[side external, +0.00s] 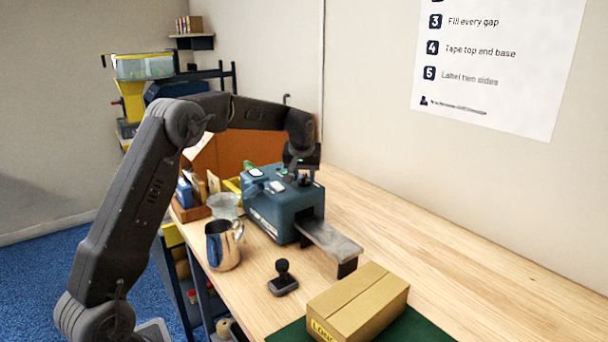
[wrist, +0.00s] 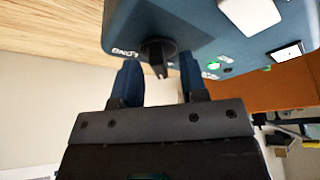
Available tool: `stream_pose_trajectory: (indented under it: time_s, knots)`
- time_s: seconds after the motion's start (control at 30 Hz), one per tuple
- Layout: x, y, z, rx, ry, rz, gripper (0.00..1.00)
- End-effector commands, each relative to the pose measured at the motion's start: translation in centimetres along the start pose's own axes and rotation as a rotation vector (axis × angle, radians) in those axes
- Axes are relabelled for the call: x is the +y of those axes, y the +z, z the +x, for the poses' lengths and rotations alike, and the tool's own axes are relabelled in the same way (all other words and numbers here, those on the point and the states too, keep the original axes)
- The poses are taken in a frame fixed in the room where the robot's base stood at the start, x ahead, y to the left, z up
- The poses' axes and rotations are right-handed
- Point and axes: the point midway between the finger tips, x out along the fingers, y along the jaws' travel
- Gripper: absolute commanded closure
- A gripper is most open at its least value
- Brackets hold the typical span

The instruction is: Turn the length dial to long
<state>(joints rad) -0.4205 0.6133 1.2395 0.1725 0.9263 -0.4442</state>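The blue-grey machine (side external: 268,218) stands on the bench, and my gripper (side external: 300,168) points down over its top. In the wrist view, the black length dial (wrist: 158,52) sits on the machine's blue face (wrist: 185,22). It has a raised fin. The word LONG (wrist: 125,53) is printed upside down to the left of the dial, and another, unreadable label is to its right. My gripper (wrist: 159,64) is open, with one blue finger on each side of the dial. I cannot tell whether either finger touches it. The dial is not clear in the side view.
A grey outfeed shelf (side external: 330,240) juts from the machine. A metal jug (side external: 223,248), a small black-knobbed device (side external: 283,280) and a closed carton (side external: 358,302) stand in front. The bench (side external: 450,265) is clear at the right.

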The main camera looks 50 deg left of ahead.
Motion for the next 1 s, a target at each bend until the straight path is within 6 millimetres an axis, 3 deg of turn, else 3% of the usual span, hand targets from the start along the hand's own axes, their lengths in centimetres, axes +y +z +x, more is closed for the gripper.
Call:
stream_pose_trajectory:
  time_s: [0.27, 0.7, 1.0]
  knots:
    - [0.0, -0.01, 0.2, 0.0, 0.0, 0.0, 0.61]
    - [0.01, 0.01, 0.22, 0.0, 0.0, 0.0, 1.0]
    - [-0.05, 0.07, 0.33, -0.003, 0.022, 0.053, 1.0]
